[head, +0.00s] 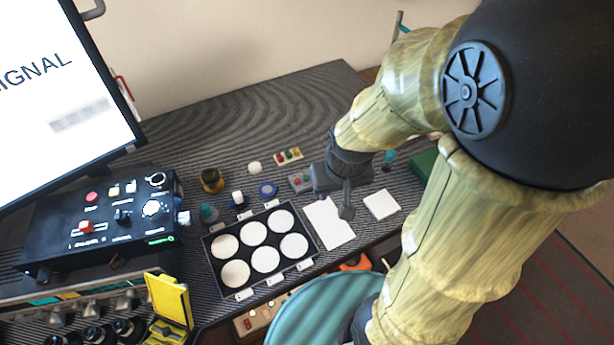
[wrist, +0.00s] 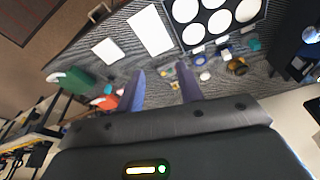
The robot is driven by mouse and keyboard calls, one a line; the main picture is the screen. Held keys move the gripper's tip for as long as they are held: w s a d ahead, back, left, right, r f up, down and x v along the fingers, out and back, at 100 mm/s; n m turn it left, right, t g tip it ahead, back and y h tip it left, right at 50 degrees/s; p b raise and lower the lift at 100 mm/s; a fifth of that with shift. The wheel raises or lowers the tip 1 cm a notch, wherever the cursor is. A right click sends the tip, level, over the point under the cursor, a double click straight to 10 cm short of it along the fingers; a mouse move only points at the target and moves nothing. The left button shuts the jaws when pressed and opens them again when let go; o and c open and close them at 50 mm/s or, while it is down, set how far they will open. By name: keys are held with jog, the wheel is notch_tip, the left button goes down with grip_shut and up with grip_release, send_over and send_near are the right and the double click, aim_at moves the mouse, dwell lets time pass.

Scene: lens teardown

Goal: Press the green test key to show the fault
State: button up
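A small grey key box (head: 300,182) with a red and a green key lies on the bench, just left of my gripper (head: 335,201). A pale strip (head: 288,156) with red, yellow and green spots lies behind it. I cannot tell for certain which green spot is the test key. In the wrist view my gripper (wrist: 162,78) is open and empty, its two fingers apart, with small coloured keys (wrist: 171,72) showing beyond and between them. I see no contact with a key. The monitor (head: 60,90) reads "IGNAL", its left part cut off.
A black tray (head: 210,262) with several white discs lies in front of the key box. White sheets (head: 328,222) lie beside it. A black control box (head: 60,225) stands left. Small jars (head: 212,180) and caps are near. The bench's back is clear.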

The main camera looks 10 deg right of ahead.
dwell(0.3)
grip_shut()
dwell(1.6)
